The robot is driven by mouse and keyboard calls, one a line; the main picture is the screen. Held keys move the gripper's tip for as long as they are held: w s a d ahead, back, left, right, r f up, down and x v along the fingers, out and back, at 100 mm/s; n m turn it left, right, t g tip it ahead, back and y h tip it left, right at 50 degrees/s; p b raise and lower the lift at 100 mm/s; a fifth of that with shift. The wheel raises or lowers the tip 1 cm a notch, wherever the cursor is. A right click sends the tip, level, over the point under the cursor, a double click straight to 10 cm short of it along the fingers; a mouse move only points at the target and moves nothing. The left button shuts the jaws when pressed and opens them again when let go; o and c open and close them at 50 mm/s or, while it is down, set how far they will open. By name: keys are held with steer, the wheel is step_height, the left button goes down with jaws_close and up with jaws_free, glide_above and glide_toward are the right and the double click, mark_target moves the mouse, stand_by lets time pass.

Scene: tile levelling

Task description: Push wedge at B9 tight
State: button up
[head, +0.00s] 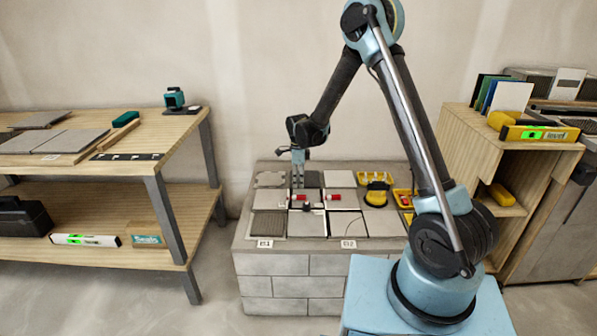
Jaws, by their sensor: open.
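Several square grey tiles lie in a grid on the block-built stand (290,265). Two small red pieces, which look like wedges, sit at the tile joints: a left red wedge (300,197) and a right red wedge (334,197). Small dark pieces sit near them in the joints. My gripper (298,180) points down just above the left red wedge, open and empty as far as I can see. Whether it touches anything is too small to tell. No B9 label is legible, and how tightly either wedge sits cannot be told.
Labels B1 (265,244) and B2 (348,244) sit at the stand's front edge. Yellow trays (376,179) of small parts stand at its right. A wooden workbench (180,130) is on the left, a wooden cabinet (460,150) on the right. Floor between workbench and stand is clear.

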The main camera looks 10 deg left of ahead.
mark_target(298, 196)
step_height(298, 196, down, 8)
steer(key=shift+f, duration=0.1)
stand_by(0.4)
steer(key=shift+c, duration=0.6)
jaws_close()
steer(key=shift+o, duration=0.5)
jaws_free()
